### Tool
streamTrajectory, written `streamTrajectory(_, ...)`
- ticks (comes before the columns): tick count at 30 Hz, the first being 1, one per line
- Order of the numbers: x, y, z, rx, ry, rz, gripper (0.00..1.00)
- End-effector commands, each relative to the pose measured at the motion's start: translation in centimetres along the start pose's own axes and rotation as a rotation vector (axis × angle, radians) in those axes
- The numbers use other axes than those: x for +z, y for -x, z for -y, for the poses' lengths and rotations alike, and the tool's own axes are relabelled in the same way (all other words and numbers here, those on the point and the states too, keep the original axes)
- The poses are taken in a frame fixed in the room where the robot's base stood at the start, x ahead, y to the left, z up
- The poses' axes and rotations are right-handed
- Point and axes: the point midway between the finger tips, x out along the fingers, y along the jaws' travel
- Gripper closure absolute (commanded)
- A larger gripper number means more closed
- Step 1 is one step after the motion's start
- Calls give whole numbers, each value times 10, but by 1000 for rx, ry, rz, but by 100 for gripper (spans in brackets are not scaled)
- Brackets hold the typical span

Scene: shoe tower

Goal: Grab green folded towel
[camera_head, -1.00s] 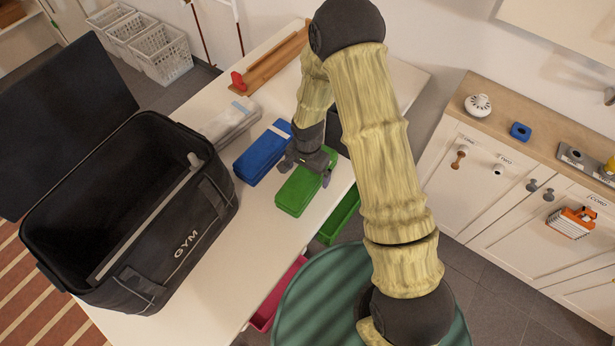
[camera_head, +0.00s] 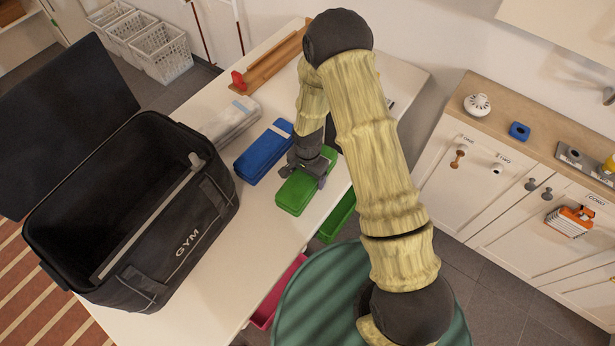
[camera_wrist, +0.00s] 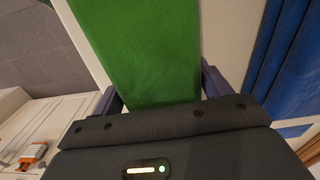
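The green folded towel (camera_head: 297,192) lies on the white table, to the right of the blue folded towel (camera_head: 262,155). My gripper (camera_head: 302,174) is over the green towel, its fingers at either side of it. In the wrist view, the green towel (camera_wrist: 146,50) runs between the two fingers of my gripper (camera_wrist: 158,92). The fingers are spread wide, with the left one near the towel's left edge and the right one near its right edge. I cannot tell whether they touch it. My gripper hides part of the towel in the head view.
A black gym bag (camera_head: 185,225) stands open at the left of the table (camera_head: 215,290). A grey-white folded towel (camera_head: 231,120) lies behind the blue one. A wooden rack (camera_head: 275,62) is at the back. Green (camera_head: 338,217) and pink (camera_head: 277,295) bins sit below the table edge.

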Motion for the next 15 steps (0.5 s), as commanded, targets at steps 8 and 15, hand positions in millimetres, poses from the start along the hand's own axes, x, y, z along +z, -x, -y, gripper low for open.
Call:
streamTrajectory(8,0,0,0,-1,0,0,52)
streamTrajectory(15,-1,8,1,-3,1,-2,52)
